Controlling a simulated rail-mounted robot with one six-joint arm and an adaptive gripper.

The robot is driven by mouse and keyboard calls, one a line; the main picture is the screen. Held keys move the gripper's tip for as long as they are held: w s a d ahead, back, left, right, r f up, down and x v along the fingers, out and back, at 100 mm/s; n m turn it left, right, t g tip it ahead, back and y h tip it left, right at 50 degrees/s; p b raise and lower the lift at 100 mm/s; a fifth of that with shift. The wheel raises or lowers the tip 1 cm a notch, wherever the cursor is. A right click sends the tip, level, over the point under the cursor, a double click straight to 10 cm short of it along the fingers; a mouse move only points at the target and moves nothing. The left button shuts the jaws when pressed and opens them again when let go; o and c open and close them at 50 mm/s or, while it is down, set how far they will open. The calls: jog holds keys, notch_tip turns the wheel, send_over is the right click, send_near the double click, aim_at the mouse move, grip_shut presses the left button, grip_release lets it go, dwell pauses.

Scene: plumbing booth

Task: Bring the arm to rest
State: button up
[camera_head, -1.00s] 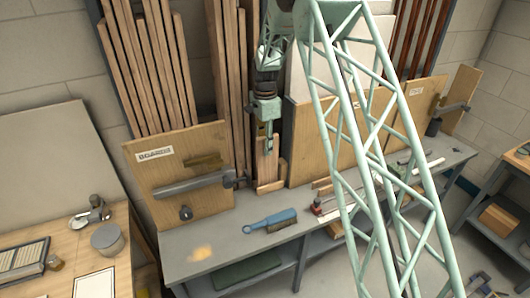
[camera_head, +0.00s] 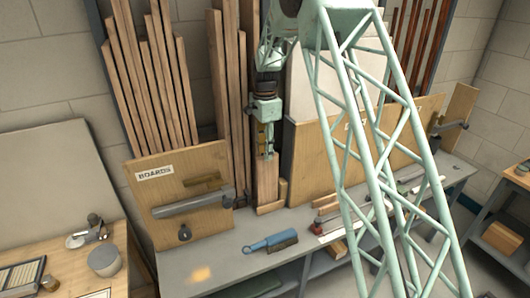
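My gripper (camera_head: 265,143) hangs pointing down at the end of my pale green arm, in the upper middle of the camera_head view. It shows in front of the upright timbers at the back of the grey bench, above a short wooden upright (camera_head: 267,182). Its fingers are small and blend with the wood behind, so I cannot tell whether they are open or shut, or whether they touch the wood.
The grey bench (camera_head: 215,262) holds a blue-handled brush (camera_head: 270,243) and a board panel with a pipe (camera_head: 182,195). A wooden table (camera_head: 60,262) stands at left. My lattice arm hides part of the bench's right side.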

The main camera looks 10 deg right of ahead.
dwell(0.6)
jog(key=s+r+n+t+b, duration=0.15)
jog(key=s+r+n, duration=0.25)
jog(key=s+r, duration=0.9)
jog(key=s+r+n+t+b, duration=0.1)
jog(key=s+r+n+b, duration=0.25)
jog(key=s+r, duration=0.95)
jog(key=s+f+n+b, duration=0.2)
jog(key=s+f+n, duration=0.1)
jog(key=s, duration=1.6)
jog(key=s+d+f+n+t+b, duration=0.1)
jog(key=s+n, duration=0.4)
jog(key=s, duration=1.3)
jog(key=shift+s+f+b, duration=0.35)
jog(key=shift+f+b, duration=0.35)
jog(key=shift+f, duration=0.5)
jog(key=shift+t, duration=0.25)
